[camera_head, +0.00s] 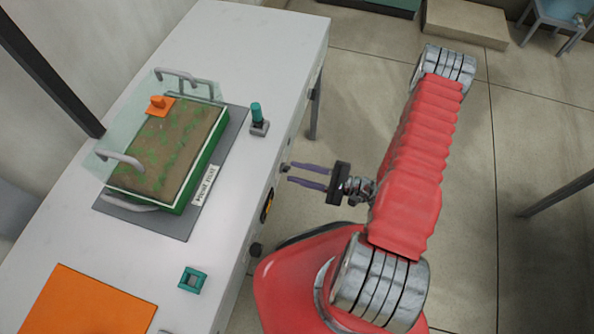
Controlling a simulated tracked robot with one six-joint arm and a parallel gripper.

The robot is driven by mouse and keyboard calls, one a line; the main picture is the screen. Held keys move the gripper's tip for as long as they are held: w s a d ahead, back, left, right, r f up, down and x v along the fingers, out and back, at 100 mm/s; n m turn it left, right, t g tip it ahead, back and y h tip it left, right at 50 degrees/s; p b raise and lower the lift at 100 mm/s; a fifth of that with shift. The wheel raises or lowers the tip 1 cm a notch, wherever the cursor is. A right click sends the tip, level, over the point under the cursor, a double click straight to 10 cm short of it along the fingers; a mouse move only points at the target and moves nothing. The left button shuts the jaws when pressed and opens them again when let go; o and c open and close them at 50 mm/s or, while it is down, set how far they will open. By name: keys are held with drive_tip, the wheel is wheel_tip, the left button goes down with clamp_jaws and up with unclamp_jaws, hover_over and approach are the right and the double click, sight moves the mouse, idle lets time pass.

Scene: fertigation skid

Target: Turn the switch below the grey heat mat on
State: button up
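The grey heat mat (236,128) lies on the white bench under a green tray (165,150) of soil and seedlings. On the bench's front side, below the mat, is a yellow and black round fitting (267,205), seen edge-on; it looks like a rotary switch, but its setting cannot be read. A small dark knob (285,168) is further along that side and another dark knob (256,250) is nearer. My gripper (289,173) has two purple fingers spread apart, pointing at the bench front close to the further knob. Contact cannot be told.
A white label (204,186) lies along the mat's edge. A teal-topped fitting (258,118) and a teal square piece (192,280) stand on the bench, with an orange sheet (85,305) at lower left. Open floor (520,150) lies to the right.

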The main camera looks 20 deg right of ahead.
drive_tip(key=shift+w+a, duration=0.35)
drive_tip(key=shift+a, duration=0.15)
clamp_jaws()
drive_tip(key=shift+d, duration=0.1)
